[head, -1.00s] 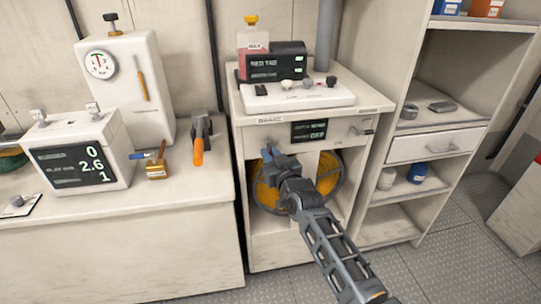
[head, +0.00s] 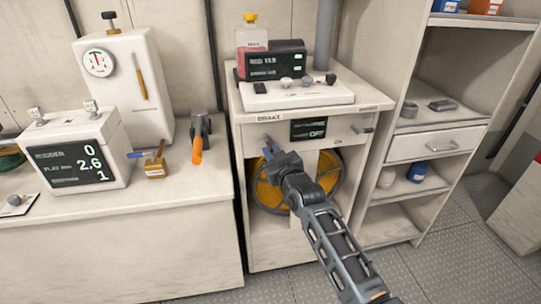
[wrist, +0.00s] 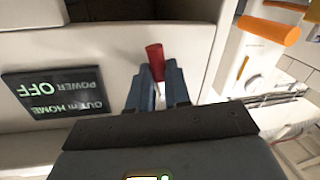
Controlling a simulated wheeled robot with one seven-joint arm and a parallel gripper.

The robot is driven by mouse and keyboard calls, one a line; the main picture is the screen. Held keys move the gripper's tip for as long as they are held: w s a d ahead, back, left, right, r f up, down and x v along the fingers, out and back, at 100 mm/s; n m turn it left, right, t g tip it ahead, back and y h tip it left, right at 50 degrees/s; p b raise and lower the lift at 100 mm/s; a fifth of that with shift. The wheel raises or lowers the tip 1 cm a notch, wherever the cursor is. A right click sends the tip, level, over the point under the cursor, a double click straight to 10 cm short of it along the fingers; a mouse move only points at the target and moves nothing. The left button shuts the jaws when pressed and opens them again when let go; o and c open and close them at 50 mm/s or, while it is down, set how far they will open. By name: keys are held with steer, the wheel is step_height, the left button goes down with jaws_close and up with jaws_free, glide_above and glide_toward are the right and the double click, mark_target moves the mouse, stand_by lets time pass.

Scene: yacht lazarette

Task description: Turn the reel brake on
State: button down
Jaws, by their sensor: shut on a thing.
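A red lever grip (wrist: 155,56) sticks out of the pale cabinet front in the wrist view. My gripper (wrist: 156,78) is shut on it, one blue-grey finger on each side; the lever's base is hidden. In the head view, my gripper (head: 269,149) is at the upper left of the cabinet front, just below the label reading BRAKE (head: 270,116), and hides the lever. A yellow reel (head: 268,194) sits in the open bay below, partly behind my arm. The dark display (head: 309,129) beside the label shows OFF; it also shows in the wrist view (wrist: 56,94), turned over.
A small handle (head: 362,130) is at the right of the cabinet front. A bench with a readout box (head: 80,160) and an orange-handled tool (head: 198,145) stands left. Shelves with a drawer (head: 436,147) stand right. Bare floor lies in front.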

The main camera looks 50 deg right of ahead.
steer(key=n+p, duration=0.1)
steer(key=n, duration=0.1)
steer(key=d+r+n+g, duration=0.1)
steer(key=n, duration=0.2)
steer(key=s+n+p, duration=0.1)
steer(key=n, duration=0.1)
steer(key=shift+d+r+g+h+p, duration=0.15)
steer(key=shift+r+g+h+p, duration=0.15)
steer(key=shift+r+g, duration=0.1)
steer(key=n+p, duration=0.1)
steer(key=n, duration=0.2)
steer(key=shift+d+r+g+p, duration=0.1)
steer(key=shift+r+g+p, duration=0.25)
steer(key=shift+g, duration=0.05)
steer(key=shift+r+n+g+h+p, duration=0.2)
steer(key=shift+n+h+p, duration=0.15)
steer(key=shift+n, duration=0.5)
steer(key=shift+r+n+g+h+p, duration=0.15)
steer(key=shift+n+h+p, duration=0.2)
steer(key=shift+n, duration=0.5)
steer(key=c, duration=1.1)
jaws_free()
steer(key=shift+d, duration=0.1)
steer(key=shift+s, duration=0.1)
